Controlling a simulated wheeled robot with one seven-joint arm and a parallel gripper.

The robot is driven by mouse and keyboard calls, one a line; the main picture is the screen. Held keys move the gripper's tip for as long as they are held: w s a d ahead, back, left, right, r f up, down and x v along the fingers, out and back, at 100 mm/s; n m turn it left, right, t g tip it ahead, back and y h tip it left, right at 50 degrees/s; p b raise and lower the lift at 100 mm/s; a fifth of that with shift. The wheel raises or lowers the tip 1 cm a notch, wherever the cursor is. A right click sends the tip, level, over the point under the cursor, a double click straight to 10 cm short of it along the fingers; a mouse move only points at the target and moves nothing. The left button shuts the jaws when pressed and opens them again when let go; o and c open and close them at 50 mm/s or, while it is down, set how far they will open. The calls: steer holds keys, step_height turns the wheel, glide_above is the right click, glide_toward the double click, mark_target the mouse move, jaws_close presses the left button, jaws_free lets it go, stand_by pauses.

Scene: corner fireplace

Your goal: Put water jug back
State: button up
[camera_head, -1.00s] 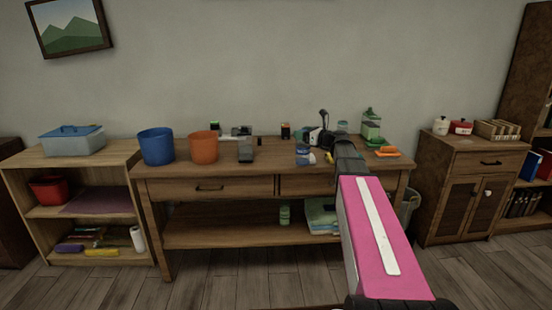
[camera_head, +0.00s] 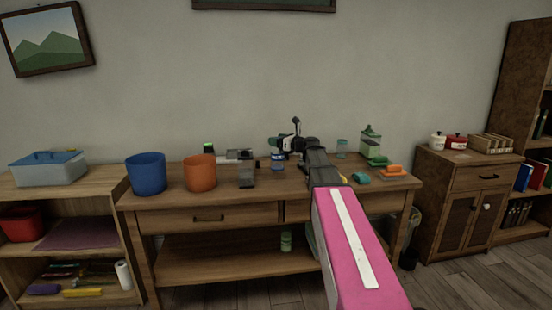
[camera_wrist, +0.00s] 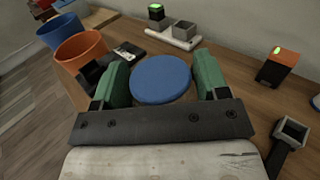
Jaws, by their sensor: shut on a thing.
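The jug shows in the wrist view as a round blue lid (camera_wrist: 161,79) seen from above. My gripper (camera_wrist: 162,70) has its two green fingers on either side of the lid, shut on it. The jug's body is hidden below the lid there. In the head view, a small blue vessel (camera_head: 277,162) shows at the end of my arm, over the wooden workbench (camera_head: 160,197). Whether its base touches the bench top cannot be told.
An orange bucket (camera_head: 200,174) and a blue bucket (camera_head: 146,175) stand at the bench's left. A white tray with cups (camera_wrist: 173,33) and an orange-topped black box (camera_wrist: 277,67) stand near my gripper. A green-topped container (camera_head: 371,146) stands at the right.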

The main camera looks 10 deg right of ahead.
mark_target(283, 154)
steer(key=shift+f, duration=3)
steer(key=o, duration=1.3)
steer(key=shift+f, duration=0.1)
steer(key=shift+s, duration=0.1)
steer(key=v, duration=1.2)
